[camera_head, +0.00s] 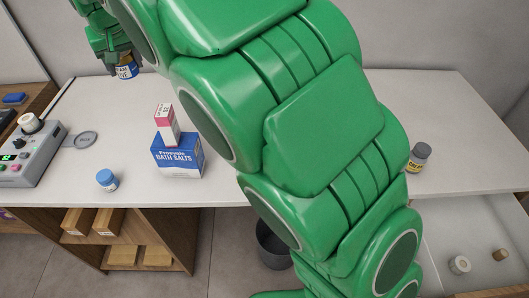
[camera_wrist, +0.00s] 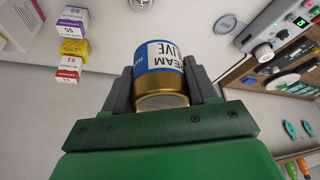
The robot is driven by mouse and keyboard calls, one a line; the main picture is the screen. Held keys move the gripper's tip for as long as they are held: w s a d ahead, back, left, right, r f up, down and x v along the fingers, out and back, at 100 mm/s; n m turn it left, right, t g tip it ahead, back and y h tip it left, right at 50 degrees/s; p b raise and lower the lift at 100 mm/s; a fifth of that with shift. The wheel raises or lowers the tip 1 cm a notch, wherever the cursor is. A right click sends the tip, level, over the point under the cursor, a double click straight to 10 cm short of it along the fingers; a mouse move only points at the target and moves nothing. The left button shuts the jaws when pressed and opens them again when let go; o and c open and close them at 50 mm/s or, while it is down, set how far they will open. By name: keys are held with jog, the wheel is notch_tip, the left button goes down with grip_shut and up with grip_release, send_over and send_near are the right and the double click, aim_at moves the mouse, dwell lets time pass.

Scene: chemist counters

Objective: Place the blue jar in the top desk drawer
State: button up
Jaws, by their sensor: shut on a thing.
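My gripper (camera_head: 116,60) is shut on a blue jar (camera_head: 127,72) with a gold band or cap. It holds the jar near the back left of the white desk (camera_head: 310,185); in the wrist view the blue-labelled jar (camera_wrist: 160,65) sits between both fingers, its gold end towards my palm. A smaller white jar with a blue lid (camera_head: 107,180) stands at the desk's front left. At the lower right, what looks like an open drawer (camera_head: 437,240) with a pale floor holds a white roll-like item (camera_head: 459,265) and a small brown cylinder (camera_head: 500,255).
A bath salts box (camera_head: 178,158) with a small pink-white box (camera_head: 166,124) on top stands mid-desk. A grey device (camera_head: 28,152) is at left, a dark jar (camera_head: 418,158) at right. A dark bin (camera_head: 272,246) stands on the floor. My arm hides the desk's middle.

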jog(key=w+d+m+h, duration=0.15)
jog(key=w+d, duration=0.35)
jog(key=d, duration=0.6)
jog(key=w+d+m, duration=0.3)
jog(key=w+d, duration=0.2)
jog(key=d, duration=0.6)
jog(key=w+d+m+h, duration=0.15)
jog(key=w+d, duration=0.35)
jog(key=d, duration=0.5)
jog(key=s+d+m+h, duration=0.1)
jog(key=s+d+m, duration=0.15)
jog(key=d, duration=1.45)
jog(key=s+d+m, duration=0.1)
jog(key=d+m, duration=0.3)
jog(key=d, duration=1.3)
jog(key=s+d+m+h, duration=0.1)
jog(key=s+d, duration=0.3)
jog(key=d, duration=0.4)
jog(key=s+d+m, duration=0.2)
jog(key=s+d, duration=0.2)
jog(key=d, duration=0.3)
jog(key=m+g+h, duration=0.2)
jog(key=m+g, duration=0.2)
jog(key=m, duration=0.5)
send_over(490, 275)
jog(key=a, duration=0.2)
notch_tip(490, 275, down, 44)
jog(key=shift+n, duration=0.25)
jog(key=shift+d+f, duration=0.2)
jog(key=shift+f, duration=5.55)
